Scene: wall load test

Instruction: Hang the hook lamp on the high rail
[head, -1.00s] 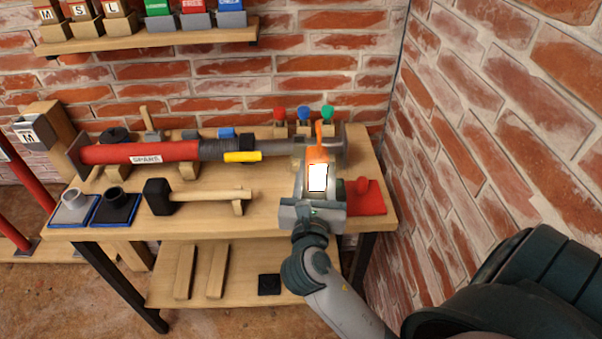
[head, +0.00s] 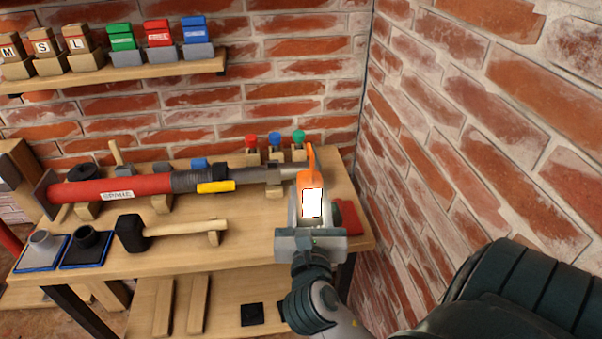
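The hook lamp (head: 312,202) is orange with a bright white lit panel, and its thin orange hook (head: 311,158) points up. My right gripper (head: 311,218) is shut on the lamp from below, in front of the right end of the workbench. The lamp looks upright and covers part of the bench behind it. I cannot tell its exact gap from the bench. My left gripper is not in view. I see no high rail in this view.
A red tube tool (head: 130,187) and a mallet (head: 185,228) lie on the workbench (head: 265,215). Several coloured knobs stand at its back. A wall shelf (head: 120,72) holds boxes at upper left. A brick wall (head: 450,150) closes the right side.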

